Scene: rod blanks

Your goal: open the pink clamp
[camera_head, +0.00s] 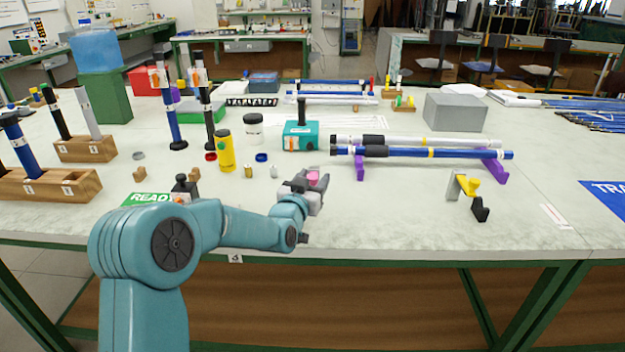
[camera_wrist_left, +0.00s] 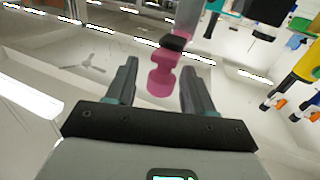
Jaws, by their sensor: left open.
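The pink clamp (camera_head: 313,176) shows in the head view as a small pink patch at my left gripper (camera_head: 318,184), mostly hidden by it. In the left wrist view the clamp (camera_wrist_left: 161,78) has a pink knobbed part, a black piece and a grey bar above. The pink part lies between the two fingers of my left gripper (camera_wrist_left: 158,68), with a gap on each side. The fingers are apart and do not look closed on it. I cannot tell whether the clamp is open or shut. My right gripper is not in view.
A yellow clamp (camera_head: 468,187) stands at the right. Rods (camera_head: 420,153) lie on purple supports (camera_head: 494,166) behind. A teal box (camera_head: 301,137) and a yellow bottle (camera_head: 226,151) stand behind my left gripper. The table (camera_head: 390,220) is clear between the two clamps.

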